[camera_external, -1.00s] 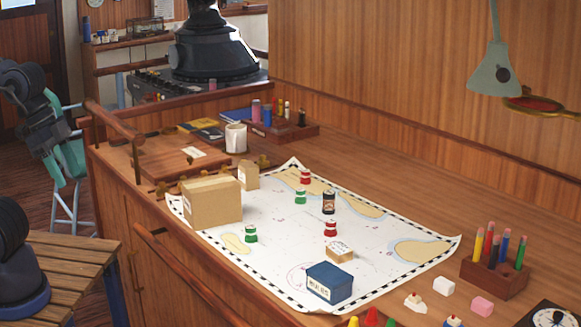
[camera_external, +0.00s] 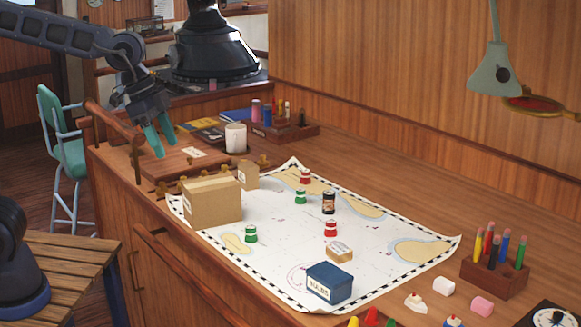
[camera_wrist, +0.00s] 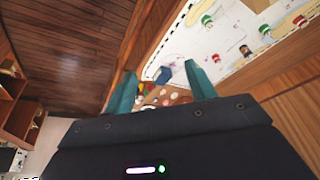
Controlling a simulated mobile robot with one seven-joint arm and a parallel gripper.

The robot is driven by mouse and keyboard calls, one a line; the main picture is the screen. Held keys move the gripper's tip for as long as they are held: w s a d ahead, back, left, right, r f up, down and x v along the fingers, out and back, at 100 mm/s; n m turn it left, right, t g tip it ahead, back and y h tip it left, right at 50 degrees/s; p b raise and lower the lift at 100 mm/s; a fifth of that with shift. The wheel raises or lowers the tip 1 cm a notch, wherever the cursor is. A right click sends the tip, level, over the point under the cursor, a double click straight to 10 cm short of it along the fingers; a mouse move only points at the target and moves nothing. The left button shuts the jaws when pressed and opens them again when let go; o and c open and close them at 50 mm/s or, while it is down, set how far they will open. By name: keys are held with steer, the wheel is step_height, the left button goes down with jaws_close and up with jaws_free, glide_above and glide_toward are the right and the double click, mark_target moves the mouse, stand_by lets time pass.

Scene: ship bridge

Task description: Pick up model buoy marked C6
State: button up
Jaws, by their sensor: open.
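Small model buoys stand on the white chart (camera_external: 285,268). There is a far red one (camera_external: 305,177), a green one (camera_external: 300,197) in front of it, a nearer red one (camera_external: 330,229) and a green one (camera_external: 250,234) at the left. Their markings are too small to read, so I cannot tell which is C6. The wrist view shows a green buoy (camera_wrist: 207,20) and a red one (camera_wrist: 216,58). My gripper (camera_external: 165,144) is open and empty above the wooden board at the desk's left end, apart from the buoys. Its fingers (camera_wrist: 160,75) also show in the wrist view.
A cardboard box (camera_external: 213,203) and a smaller one (camera_external: 249,176) stand left of the buoys. A dark jar (camera_external: 328,202), a wooden block (camera_external: 340,252) and a blue box (camera_external: 329,283) share the chart. A mug (camera_external: 236,138) stands behind. A rail (camera_external: 112,122) edges the desk's left end.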

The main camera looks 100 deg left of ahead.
steer(key=w+a+f, duration=0.2)
steer(key=w+a, duration=0.7)
glide_toward(300, 189)
steer(key=x, duration=1)
steer(key=shift+w+d+f, duration=0.1)
steer(key=shift+d+f, duration=0.05)
steer(key=shift+f, duration=0.15)
steer(key=shift+c, duration=0.3)
steer(key=c, duration=1)
